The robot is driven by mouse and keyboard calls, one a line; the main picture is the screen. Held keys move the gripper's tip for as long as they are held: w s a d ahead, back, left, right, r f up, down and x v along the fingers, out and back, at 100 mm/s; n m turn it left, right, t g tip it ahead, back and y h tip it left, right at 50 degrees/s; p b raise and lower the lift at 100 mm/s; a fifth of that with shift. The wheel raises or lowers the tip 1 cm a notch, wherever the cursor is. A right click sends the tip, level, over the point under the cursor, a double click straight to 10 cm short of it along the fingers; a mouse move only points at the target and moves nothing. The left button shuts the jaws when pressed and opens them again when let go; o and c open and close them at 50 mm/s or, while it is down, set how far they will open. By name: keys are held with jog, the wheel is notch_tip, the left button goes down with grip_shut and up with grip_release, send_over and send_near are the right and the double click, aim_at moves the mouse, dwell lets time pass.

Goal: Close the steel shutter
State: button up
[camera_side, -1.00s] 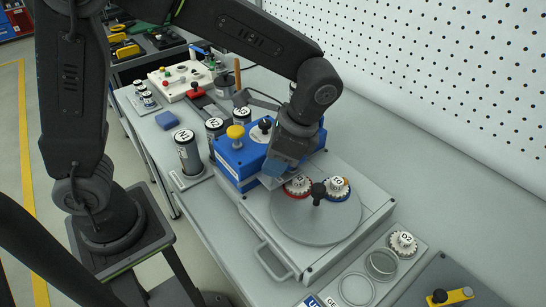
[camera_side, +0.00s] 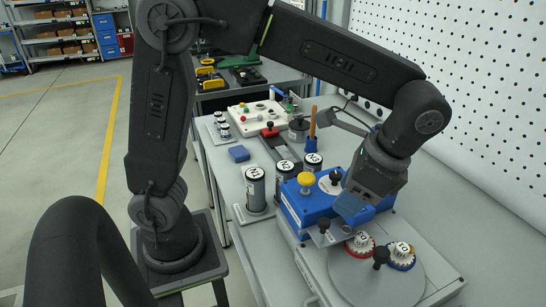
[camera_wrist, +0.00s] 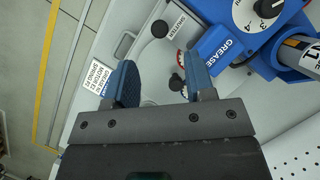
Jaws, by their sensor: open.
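The steel shutter (camera_side: 343,235) is a thin plate with a black knob at the front of the blue box (camera_side: 295,212), low beside the turntable. My gripper (camera_side: 350,206) is open and empty. It hangs above the front right of the blue box, just up and right of the knob in the side view. In the wrist view, the blue fingers of my gripper (camera_wrist: 160,82) stand wide apart, with the knob beyond them. I cannot tell whether they touch anything.
A grey turntable (camera_side: 365,283) with a black centre knob carries a red-ringed and a blue-ringed gear (camera_side: 401,256). A yellow knob (camera_side: 306,180) and a dial stand on the blue box. Several labelled cylinders (camera_side: 255,190) stand left. The pegboard (camera_side: 470,90) bounds the right.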

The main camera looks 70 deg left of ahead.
jog(key=v, duration=0.7)
jog(key=n+t+h, duration=0.3)
jog(key=n, duration=1.5)
send_over(321, 222)
notch_tip(321, 222, down, 14)
jog(key=shift+r, duration=0.1)
notch_tip(321, 222, up, 14)
jog(key=s, duration=0.2)
jog(key=s+a+f+m+t, duration=0.4)
jog(key=a+m+t, duration=0.1)
jog(key=a+m, duration=0.3)
jog(key=shift+a+f+m+t, duration=0.3)
jog(key=shift+a+m+t, duration=0.1)
jog(key=shift+m, duration=0.1)
jog(key=shift+d, duration=0.1)
